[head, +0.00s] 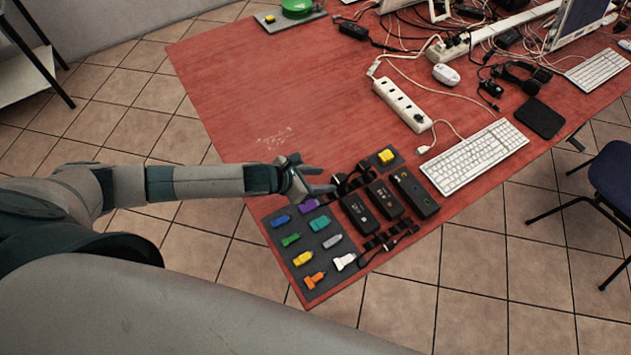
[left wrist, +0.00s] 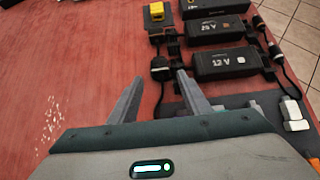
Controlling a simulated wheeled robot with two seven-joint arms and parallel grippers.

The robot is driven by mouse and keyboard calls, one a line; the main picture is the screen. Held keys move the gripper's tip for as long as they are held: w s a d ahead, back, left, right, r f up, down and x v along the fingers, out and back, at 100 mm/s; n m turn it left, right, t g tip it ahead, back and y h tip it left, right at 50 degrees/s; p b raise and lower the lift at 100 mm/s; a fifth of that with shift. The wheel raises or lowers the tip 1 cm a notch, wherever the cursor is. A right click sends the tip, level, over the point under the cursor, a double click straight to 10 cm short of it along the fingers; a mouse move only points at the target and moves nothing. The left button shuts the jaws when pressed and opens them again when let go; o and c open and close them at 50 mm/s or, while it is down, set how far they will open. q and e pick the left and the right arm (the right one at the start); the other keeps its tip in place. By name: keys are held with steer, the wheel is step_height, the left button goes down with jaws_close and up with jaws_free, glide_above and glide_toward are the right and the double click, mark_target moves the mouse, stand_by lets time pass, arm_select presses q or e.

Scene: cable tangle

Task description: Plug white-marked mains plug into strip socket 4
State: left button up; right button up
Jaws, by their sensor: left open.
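My left gripper (head: 325,181) is open and empty, over the table at the near end of the row of black power bricks. In the left wrist view its two fingers (left wrist: 160,82) are apart, with a black plug (left wrist: 161,70) just beyond them. Black plugs (head: 343,182) also show beside the bricks in the head view. The 12 V brick (left wrist: 233,63) has a small white square and shows in the head view (head: 359,214). The white power strip (head: 403,105) lies further back; its socket numbers are too small to read.
A dark mat (head: 318,258) holds several coloured connectors and a white one (head: 344,261). A yellow block (head: 386,156) sits on a small pad behind the bricks. A keyboard (head: 474,157) is at the right. The table's left-middle area is clear.

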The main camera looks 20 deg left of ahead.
mark_target(335, 180)
arm_select(q)
steer(key=shift+b+x, duration=0.65)
steer(key=shift+x, duration=0.45)
steer(key=shift+b+x, duration=0.85)
steer(key=shift+x, duration=0.9)
jaws_close()
step_height(335, 180, up, 7)
steer(key=p, duration=0.7)
